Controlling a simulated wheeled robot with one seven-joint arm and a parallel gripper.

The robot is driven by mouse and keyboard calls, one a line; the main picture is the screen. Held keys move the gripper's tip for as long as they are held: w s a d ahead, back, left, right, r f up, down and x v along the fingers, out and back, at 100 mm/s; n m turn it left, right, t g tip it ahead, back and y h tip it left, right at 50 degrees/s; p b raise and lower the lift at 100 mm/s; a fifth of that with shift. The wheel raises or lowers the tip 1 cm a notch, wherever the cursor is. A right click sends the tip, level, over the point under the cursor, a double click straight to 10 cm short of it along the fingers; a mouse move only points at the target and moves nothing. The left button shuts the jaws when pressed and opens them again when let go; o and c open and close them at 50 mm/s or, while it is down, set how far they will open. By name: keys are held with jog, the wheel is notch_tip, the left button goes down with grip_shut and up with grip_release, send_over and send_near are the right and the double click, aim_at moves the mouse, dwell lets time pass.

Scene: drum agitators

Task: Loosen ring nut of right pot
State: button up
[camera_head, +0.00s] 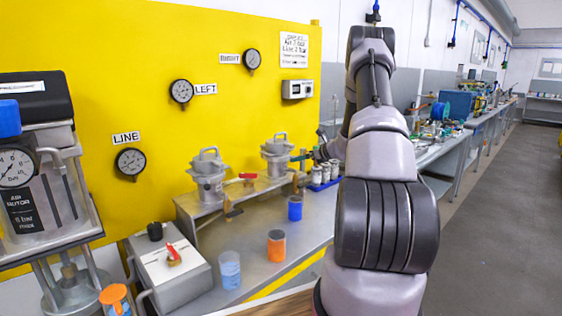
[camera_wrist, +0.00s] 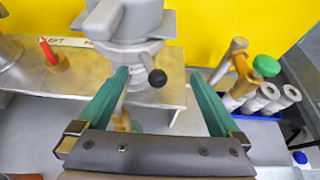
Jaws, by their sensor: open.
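The right pot (camera_head: 277,155) is a grey metal vessel with a top handle, standing on a raised metal shelf in the head view. In the wrist view the right pot (camera_wrist: 128,22) fills the upper middle, with a collar below its lid and a short lever ending in a black ball knob (camera_wrist: 157,78). I cannot tell clearly which edge is the ring nut. My gripper (camera_wrist: 160,75) has green fingers, open and empty, in front of the pot. The fingers spread to either side below the collar; contact is not visible. In the head view my arm hides most of the gripper.
The left pot (camera_head: 208,178) stands beside it, with a red-handled valve (camera_head: 248,177) between them. A blue tray (camera_wrist: 262,117) of grey cylinders and a brown valve with a green knob (camera_wrist: 266,66) are close on the right. Blue (camera_head: 295,208) and orange (camera_head: 277,243) cups stand on the bench.

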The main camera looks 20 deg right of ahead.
jog(key=v, duration=0.6)
jog(key=shift+s+r, duration=0.15)
jog(key=shift+s, duration=0.2)
jog(key=shift+d, duration=0.1)
jog(key=s+a+r+n+g+y, duration=0.1)
jog(key=s+a+r+n+g, duration=0.1)
jog(key=s+a+r+n, duration=0.45)
jog(key=s+a+r+n+g, duration=0.25)
jog(key=a+r, duration=0.35)
jog(key=a, duration=0.3)
jog(key=s+a+r+n+g+y, duration=0.1)
jog(key=s+a+r+n, duration=0.35)
jog(key=a+r, duration=0.3)
jog(key=s+a+r+n+h, duration=0.2)
jog(key=s+n, duration=0.5)
jog(key=s, duration=0.5)
jog(key=s+a+r+n+h, duration=0.2)
jog(key=s+n, duration=0.5)
jog(key=s, duration=0.6)
jog(key=shift+a+r+h, duration=0.4)
jog(key=shift+a+r, duration=0.2)
jog(key=shift+a, duration=0.45)
